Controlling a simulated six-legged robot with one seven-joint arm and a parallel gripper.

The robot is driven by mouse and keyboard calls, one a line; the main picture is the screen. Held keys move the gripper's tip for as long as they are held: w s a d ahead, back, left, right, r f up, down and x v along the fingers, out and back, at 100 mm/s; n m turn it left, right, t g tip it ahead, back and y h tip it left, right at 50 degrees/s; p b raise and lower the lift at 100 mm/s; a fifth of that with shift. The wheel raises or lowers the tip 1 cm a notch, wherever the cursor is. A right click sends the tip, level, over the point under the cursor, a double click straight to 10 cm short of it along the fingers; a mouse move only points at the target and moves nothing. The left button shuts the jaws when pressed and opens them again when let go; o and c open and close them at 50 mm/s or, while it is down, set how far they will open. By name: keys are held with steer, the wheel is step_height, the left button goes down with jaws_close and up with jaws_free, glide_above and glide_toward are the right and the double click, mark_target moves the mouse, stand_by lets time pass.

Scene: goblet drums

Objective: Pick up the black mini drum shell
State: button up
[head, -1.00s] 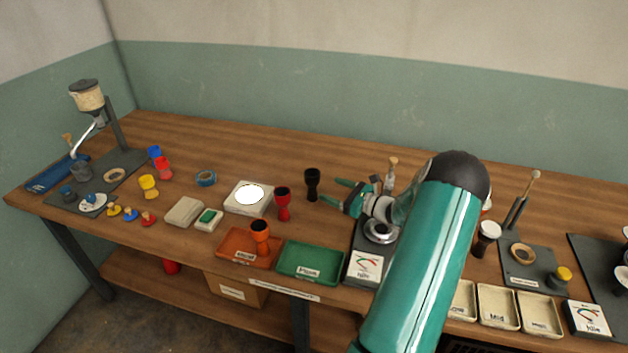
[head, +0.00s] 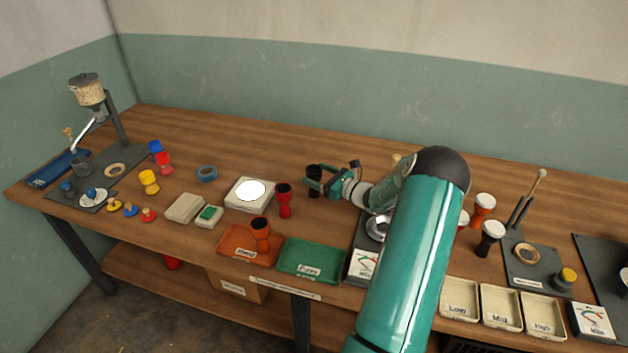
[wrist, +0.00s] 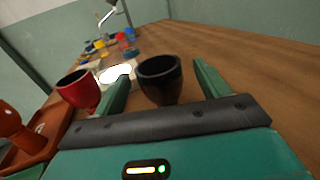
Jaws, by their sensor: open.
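The black mini drum shell (head: 314,188) stands upright on the wooden table, partly hidden by my gripper in the head view. In the wrist view the black shell (wrist: 160,80) sits between the two green fingers, with its open cup facing up. My gripper (head: 316,183) is open, with a finger on each side of the shell. In the wrist view the gap between the fingertips (wrist: 163,75) is wider than the shell. I cannot tell whether either finger touches it.
A red shell (head: 284,200) stands just left of the black one. An orange shell (head: 261,234) stands in the orange tray (head: 235,250). The green tray (head: 310,272) is empty. A white lit pad (head: 250,194) lies farther left. Bare tabletop lies behind the black shell.

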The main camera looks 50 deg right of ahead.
mark_target(310, 168)
steer(key=w, duration=0.3)
steer(key=shift+w+a+r, duration=0.1)
steer(key=shift+a+r, duration=0.05)
steer(key=shift+a, duration=0.1)
steer(key=c, duration=1.1)
steer(key=shift+o, duration=0.2)
steer(key=shift+r, duration=0.1)
